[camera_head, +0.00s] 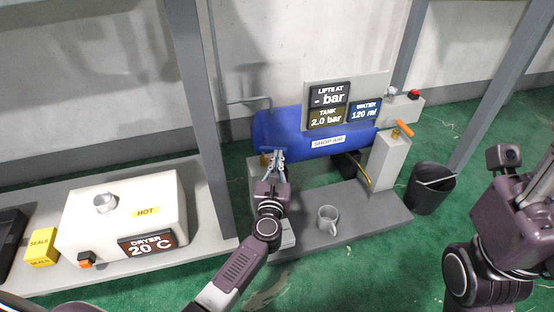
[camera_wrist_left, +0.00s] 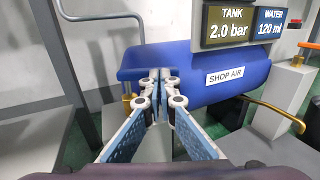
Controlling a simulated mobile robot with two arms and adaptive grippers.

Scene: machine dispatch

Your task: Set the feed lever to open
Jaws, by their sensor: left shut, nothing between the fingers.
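An orange lever handle (camera_head: 403,128) sits on a brass stem on top of a pale post, right of the blue SHOP AIR tank (camera_head: 290,133). No label naming it the feed lever is readable. My left gripper (camera_head: 279,156) is shut and empty in front of the tank's left part, well left of the orange handle. In the left wrist view its fingertips (camera_wrist_left: 160,78) meet in front of the tank (camera_wrist_left: 205,78), and I cannot tell whether they touch it. My right arm shows at the right edge of the head view; its finger state is unclear.
A panel (camera_head: 375,88) above the tank reads tank 2.0 bar, water 120 ml. A brass pipe (camera_head: 360,172) bends beside the pale post. A mug (camera_head: 327,219) stands on the grey base. A black bin (camera_head: 430,190) is at right, a dryer (camera_head: 120,212) marked HOT at left.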

